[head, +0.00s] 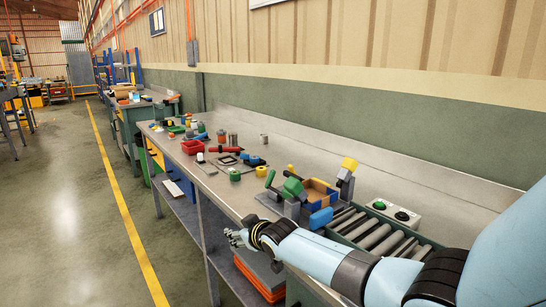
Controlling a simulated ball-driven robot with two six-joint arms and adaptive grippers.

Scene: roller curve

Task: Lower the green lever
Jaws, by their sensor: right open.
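My left gripper is not in view.
Rollers (375,237) and a two-button box (393,213) are at right.

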